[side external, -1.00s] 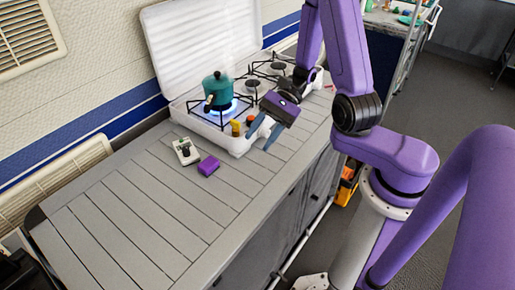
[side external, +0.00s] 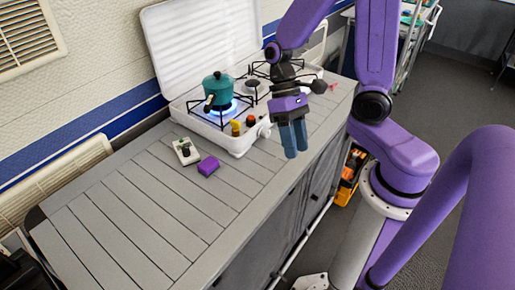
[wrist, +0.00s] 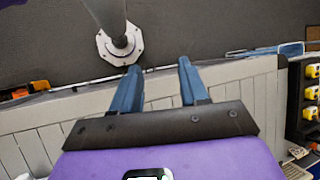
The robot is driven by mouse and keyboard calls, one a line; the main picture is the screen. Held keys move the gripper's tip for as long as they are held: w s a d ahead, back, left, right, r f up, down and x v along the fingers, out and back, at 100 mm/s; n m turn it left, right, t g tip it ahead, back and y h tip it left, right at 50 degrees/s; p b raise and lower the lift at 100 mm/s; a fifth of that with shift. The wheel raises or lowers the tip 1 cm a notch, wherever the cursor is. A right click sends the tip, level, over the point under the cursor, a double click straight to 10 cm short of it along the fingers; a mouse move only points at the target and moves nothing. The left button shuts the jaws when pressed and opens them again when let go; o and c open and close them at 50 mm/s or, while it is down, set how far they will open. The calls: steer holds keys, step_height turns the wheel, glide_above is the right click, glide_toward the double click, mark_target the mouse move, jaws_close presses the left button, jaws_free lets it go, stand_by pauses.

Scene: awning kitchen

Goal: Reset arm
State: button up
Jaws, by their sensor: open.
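My gripper (side external: 294,139) is open and empty, with its blue fingers pointing down near the counter's front edge in the side external view. In the wrist view my gripper (wrist: 160,82) shows both blue fingers apart with nothing between them. The slatted grey counter (side external: 120,222) lies to its left and below it. My purple arm reaches in from the right.
A white camp stove (side external: 239,144) with its lid up stands at the back. A teal pot (side external: 218,91) sits over a lit blue flame. A purple block (side external: 208,166) and a small grey device (side external: 186,151) lie in front. The counter's left part is clear.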

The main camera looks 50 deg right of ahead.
steer(key=s+r+n+t+h, duration=0.3)
steer(key=s+r+n+t, duration=0.2)
steer(key=n, duration=0.6)
steer(key=shift+s+d+n+t, duration=0.15)
steer(key=shift+s+n+t, duration=0.25)
steer(key=shift+s, duration=0.55)
